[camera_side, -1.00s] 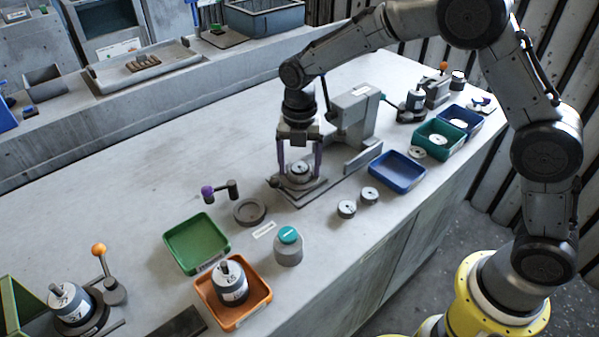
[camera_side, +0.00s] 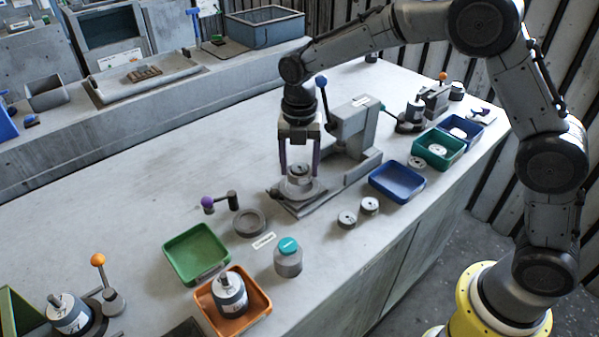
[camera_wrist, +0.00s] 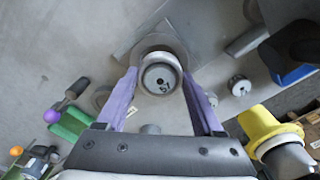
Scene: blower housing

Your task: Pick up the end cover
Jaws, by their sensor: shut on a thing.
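The end cover (camera_side: 299,170) is a round grey part with a dark centre hole, at the base of the grey press (camera_side: 355,128). In the wrist view the end cover (camera_wrist: 160,78) shows from above, with dark marks on its face. My gripper (camera_side: 300,172) points straight down, its two purple fingers on opposite sides of the part. The wrist view also shows my gripper (camera_wrist: 160,76) shut on it. A wider grey round seat (camera_side: 312,192) lies below. I cannot tell whether the part is clear of the seat.
Two small grey discs (camera_side: 358,212) lie in front of a blue tray (camera_side: 397,182). The press column and its blue-knobbed lever stand close to my gripper. A grey ring (camera_side: 249,222), a green tray (camera_side: 196,254) and an orange tray (camera_side: 262,306) are nearer.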

